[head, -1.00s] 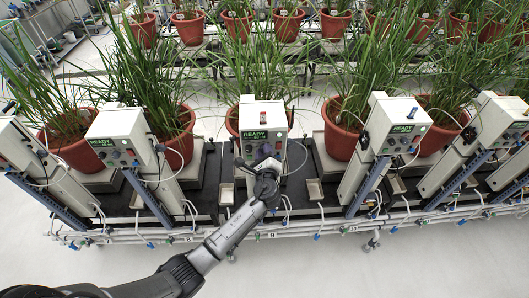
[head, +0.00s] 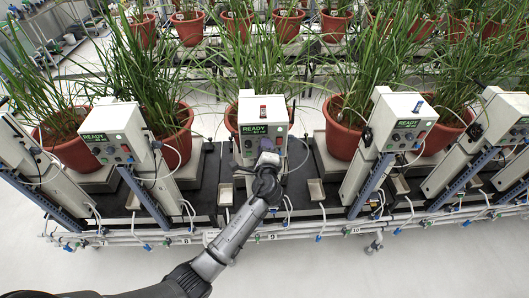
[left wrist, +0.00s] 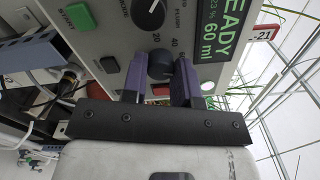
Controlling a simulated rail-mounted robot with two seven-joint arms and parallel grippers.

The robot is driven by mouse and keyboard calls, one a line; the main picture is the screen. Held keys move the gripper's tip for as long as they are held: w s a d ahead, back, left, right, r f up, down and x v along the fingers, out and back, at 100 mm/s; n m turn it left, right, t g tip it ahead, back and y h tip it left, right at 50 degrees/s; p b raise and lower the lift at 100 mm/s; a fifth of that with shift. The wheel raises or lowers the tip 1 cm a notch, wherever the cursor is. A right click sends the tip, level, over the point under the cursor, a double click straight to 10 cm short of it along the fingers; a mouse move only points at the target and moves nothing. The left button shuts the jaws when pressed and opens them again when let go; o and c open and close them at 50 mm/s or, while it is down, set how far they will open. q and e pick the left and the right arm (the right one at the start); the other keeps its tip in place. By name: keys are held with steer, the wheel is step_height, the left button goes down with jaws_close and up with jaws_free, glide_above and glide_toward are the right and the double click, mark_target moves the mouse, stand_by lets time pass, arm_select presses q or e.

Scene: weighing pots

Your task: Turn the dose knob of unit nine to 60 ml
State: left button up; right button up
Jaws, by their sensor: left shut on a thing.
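Unit nine's pale control box (head: 263,108) stands at the middle of the row in the head view, with a green READY display. In the left wrist view the display (left wrist: 216,45) reads READY, 23 % and 60 ml. The dark dose knob (left wrist: 160,64) shows below it, with scale marks 20 and 40 nearby. My left gripper (left wrist: 160,82) is shut on this knob, one purple finger on each side. In the head view the left gripper (head: 266,166) covers the lower front of the box. The knob's pointer cannot be made out. My right gripper is not in view.
Another dark knob (left wrist: 149,12) and a green button (left wrist: 80,16) are on the same panel. Neighbouring units (head: 113,132) and (head: 403,120) stand left and right. Potted plants (head: 346,130) stand behind. A pipe rail runs along the front, with open floor before it.

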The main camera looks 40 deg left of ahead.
arm_select(q)
steer(key=n+b, duration=0.2)
steer(key=n, duration=0.1)
steer(key=shift+n, duration=0.3)
stand_by(0.3)
steer(key=o, duration=0.9)
steer(key=b+v, duration=0.1)
steer(key=v, duration=1.3)
steer(key=shift+w, duration=0.1)
